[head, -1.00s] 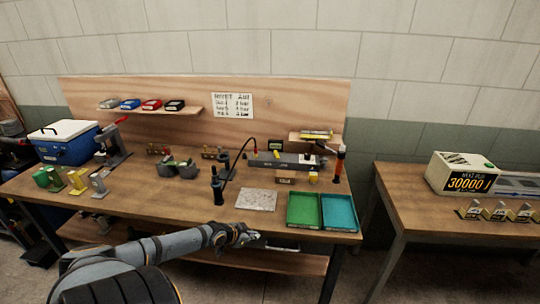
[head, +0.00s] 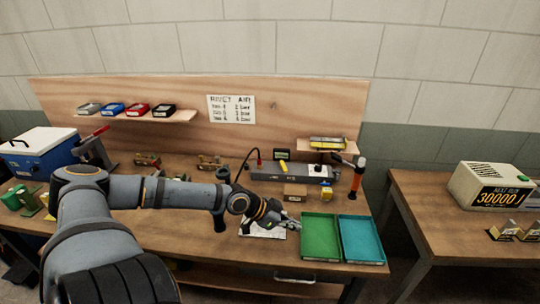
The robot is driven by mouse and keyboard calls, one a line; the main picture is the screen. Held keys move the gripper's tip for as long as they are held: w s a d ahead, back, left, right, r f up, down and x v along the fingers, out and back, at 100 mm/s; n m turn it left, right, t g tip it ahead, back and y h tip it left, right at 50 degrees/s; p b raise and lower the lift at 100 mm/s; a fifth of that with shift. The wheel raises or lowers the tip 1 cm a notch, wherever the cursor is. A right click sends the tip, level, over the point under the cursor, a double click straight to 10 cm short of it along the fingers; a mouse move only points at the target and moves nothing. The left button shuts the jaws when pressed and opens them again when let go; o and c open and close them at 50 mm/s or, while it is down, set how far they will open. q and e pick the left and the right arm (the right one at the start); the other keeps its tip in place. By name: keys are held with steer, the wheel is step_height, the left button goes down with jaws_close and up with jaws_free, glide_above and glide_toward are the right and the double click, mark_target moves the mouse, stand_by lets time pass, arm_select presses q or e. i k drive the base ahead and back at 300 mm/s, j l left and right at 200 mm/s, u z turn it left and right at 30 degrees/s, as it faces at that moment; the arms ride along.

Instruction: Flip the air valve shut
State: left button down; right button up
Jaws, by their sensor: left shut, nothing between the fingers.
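A long grey air unit (head: 300,174) lies at the back of the workbench in the head view. A small yellow part (head: 284,169) sits on its top towards the left; I cannot tell for sure if this is the valve's lever, or how it is turned. A dark hose with a red-topped fitting rises at the unit's left end. My left gripper (head: 290,223) is shut and empty. It shows in front of the unit, left of the green tray and apart from the unit. My right gripper is not in view.
A green tray (head: 320,239) and a teal tray (head: 361,240) lie at the bench's front right. A cardboard-brown block (head: 295,191) and a small yellow item (head: 326,194) stand before the unit. An orange-handled tool (head: 357,175) stands upright at its right end.

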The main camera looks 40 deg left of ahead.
mark_target(282, 165)
steer(key=i+j, duration=0.15)
steer(key=j, duration=0.2)
steer(key=i+j, duration=0.1)
steer(key=j, duration=0.2)
steer(key=i+j, duration=0.15)
steer(key=j, duration=0.2)
steer(key=i+j, duration=0.1)
steer(key=j, duration=0.25)
steer(key=i+j, duration=0.15)
steer(key=j, duration=0.2)
